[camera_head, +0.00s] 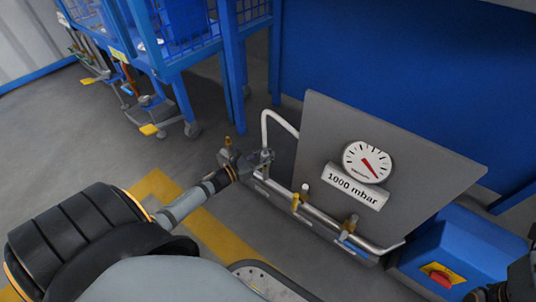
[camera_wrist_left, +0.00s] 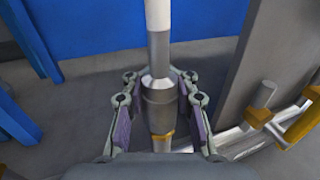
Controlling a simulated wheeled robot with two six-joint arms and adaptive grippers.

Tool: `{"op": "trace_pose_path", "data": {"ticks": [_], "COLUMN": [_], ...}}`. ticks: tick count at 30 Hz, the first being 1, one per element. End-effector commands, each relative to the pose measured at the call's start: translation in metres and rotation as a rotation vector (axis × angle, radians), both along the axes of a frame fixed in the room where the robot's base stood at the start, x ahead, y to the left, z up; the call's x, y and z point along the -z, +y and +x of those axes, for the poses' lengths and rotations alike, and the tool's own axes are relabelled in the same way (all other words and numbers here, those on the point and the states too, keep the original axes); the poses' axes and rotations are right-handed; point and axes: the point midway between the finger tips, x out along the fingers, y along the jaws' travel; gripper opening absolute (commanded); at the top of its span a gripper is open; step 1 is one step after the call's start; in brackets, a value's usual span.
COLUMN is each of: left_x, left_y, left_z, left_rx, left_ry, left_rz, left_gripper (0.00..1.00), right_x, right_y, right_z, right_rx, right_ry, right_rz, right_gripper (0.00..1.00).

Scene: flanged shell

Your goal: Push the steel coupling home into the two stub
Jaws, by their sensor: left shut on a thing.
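The steel coupling (camera_wrist_left: 158,103) is a grey cylinder with a tapered shoulder, upright between the fingers of my left gripper (camera_wrist_left: 160,88). A grey sleeve and a white pipe (camera_wrist_left: 158,14) rise from its top. Below it is a brass-coloured band (camera_wrist_left: 161,136); how far the coupling sits on the stub below cannot be told. In the head view my left gripper (camera_head: 265,157) is shut around the coupling, at the lower left end of the bent white pipe (camera_head: 266,122). The gripper mostly hides the coupling there. A dark part at the lower right corner may belong to my right arm.
A grey panel (camera_head: 315,140) carries a round gauge (camera_head: 367,161) and a "1000 mbar" label. A steel pipe with valves (camera_head: 325,216) runs along its foot. A blue box with a red knob (camera_head: 441,275) stands at right. Blue mesh carts (camera_head: 172,62) stand behind left.

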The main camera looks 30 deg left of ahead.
Motion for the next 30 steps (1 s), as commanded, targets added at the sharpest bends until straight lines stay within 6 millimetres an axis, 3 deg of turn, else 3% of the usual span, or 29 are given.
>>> {"op": "trace_pose_path", "data": {"ticks": [10,11,18,26,30], "left_x": [0.010,0.009,0.008,0.009,0.010], "left_y": [0.000,0.000,0.000,0.000,0.005], "left_z": [0.000,0.000,0.000,0.000,-0.012], "left_rx": [0.000,0.000,0.000,0.000,0.001], "left_ry": [-0.001,-0.001,0.000,0.001,0.004], "left_rz": [0.000,0.000,0.000,0.000,0.004], "left_gripper": [0.00,0.24,0.56,0.56,0.56], "right_x": [0.009,0.008,0.007,0.007,0.007], "right_y": [0.000,0.000,0.000,0.000,0.000], "right_z": [0.000,0.000,0.000,0.000,0.000], "right_rx": [0.000,0.000,0.000,0.000,0.000], "right_ry": [0.000,0.000,0.000,0.000,0.000], "right_rz": [0.000,0.000,0.000,0.000,0.000], "right_gripper": [0.00,0.00,0.00,0.00,0.00]}}
